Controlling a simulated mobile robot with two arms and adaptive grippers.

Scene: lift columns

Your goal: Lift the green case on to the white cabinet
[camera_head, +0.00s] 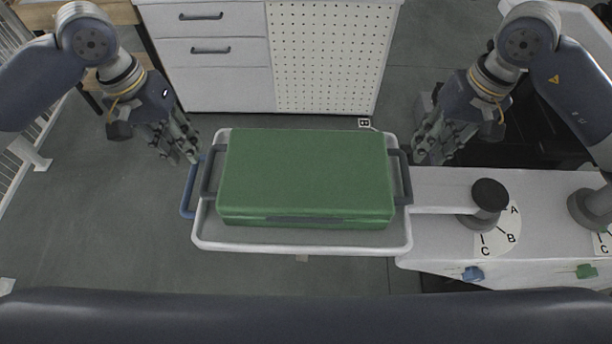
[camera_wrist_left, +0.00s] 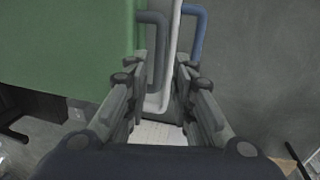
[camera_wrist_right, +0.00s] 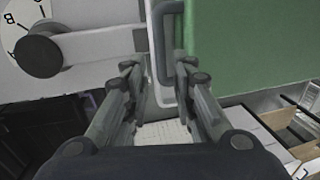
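The green case (camera_head: 306,175) lies flat on a grey-white tray (camera_head: 300,244), with a dark handle on its left side (camera_head: 209,174) and another on its right side (camera_head: 400,177). The white cabinet (camera_head: 215,75) stands behind it. My left gripper (camera_head: 192,157) is open and empty beside the left handle; in the left wrist view the handle (camera_wrist_left: 157,48) lies ahead between the spread fingers. My right gripper (camera_head: 420,158) is open and empty beside the right handle; in the right wrist view that handle (camera_wrist_right: 158,45) also lies ahead between the fingers. Neither gripper appears to touch the case.
A blue handle (camera_head: 188,188) sticks out left of the tray. A white bench (camera_head: 440,250) at the right carries a black knob (camera_head: 490,195) on a dial marked A, B, C. A white railing (camera_head: 30,150) runs at far left. Grey floor is clear at left.

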